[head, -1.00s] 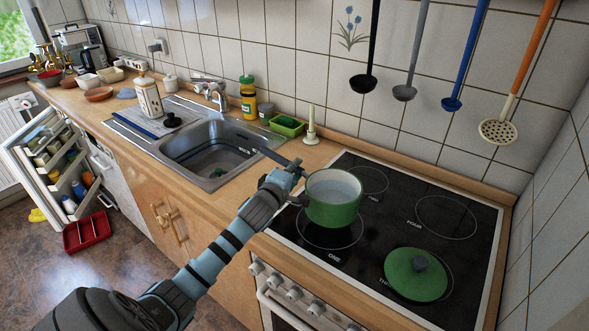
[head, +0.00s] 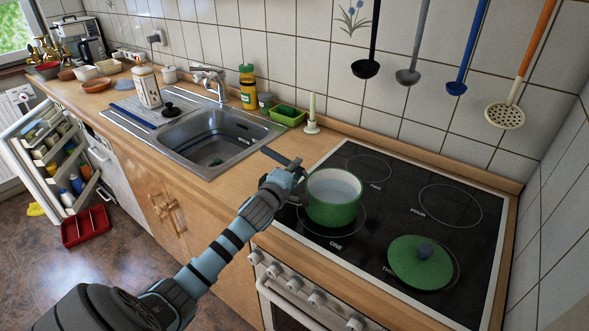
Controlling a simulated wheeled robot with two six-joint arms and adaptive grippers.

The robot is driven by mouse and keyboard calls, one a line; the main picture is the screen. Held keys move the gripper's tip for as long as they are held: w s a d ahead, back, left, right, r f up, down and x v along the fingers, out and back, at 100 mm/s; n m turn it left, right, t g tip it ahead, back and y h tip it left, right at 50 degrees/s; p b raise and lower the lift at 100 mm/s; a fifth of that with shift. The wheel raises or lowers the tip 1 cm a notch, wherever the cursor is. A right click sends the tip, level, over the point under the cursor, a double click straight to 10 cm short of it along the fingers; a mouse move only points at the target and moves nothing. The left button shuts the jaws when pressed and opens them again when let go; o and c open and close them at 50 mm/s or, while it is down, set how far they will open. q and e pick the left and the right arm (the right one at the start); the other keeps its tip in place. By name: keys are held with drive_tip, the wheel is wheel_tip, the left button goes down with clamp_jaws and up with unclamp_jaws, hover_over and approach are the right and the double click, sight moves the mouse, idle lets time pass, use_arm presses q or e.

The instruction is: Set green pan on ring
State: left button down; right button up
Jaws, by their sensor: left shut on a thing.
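The green pan (head: 334,207), pale inside and upright, is over the ring marked ONE (head: 343,234) at the front left of the black hob. The ring's edge shows around the pan's base. I cannot tell whether the base touches the glass. My left gripper (head: 290,183) is shut on the pan's dark handle (head: 280,157), just left of the pan body. The handle's end sticks out past the fingers, and its middle is hidden by them. My right gripper is not in view.
A green lid (head: 420,262) lies on the front right ring. The back rings TWO (head: 369,168) and FOUR (head: 450,205) are bare. A candle holder (head: 312,127) stands behind the hob's left corner. Ladles (head: 366,68) hang on the wall. The sink (head: 219,145) is to the left.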

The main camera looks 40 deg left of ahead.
use_arm(q)
drive_tip(key=shift+f+b, duration=0.4)
drive_tip(key=shift+b, duration=0.05)
idle(0.3)
drive_tip(key=c, duration=1.4)
unclamp_jaws()
drive_tip(key=shift+s+f, duration=0.1)
drive_tip(key=shift+s, duration=0.05)
drive_tip(key=v, duration=1.2)
drive_tip(key=shift+d, duration=0.1)
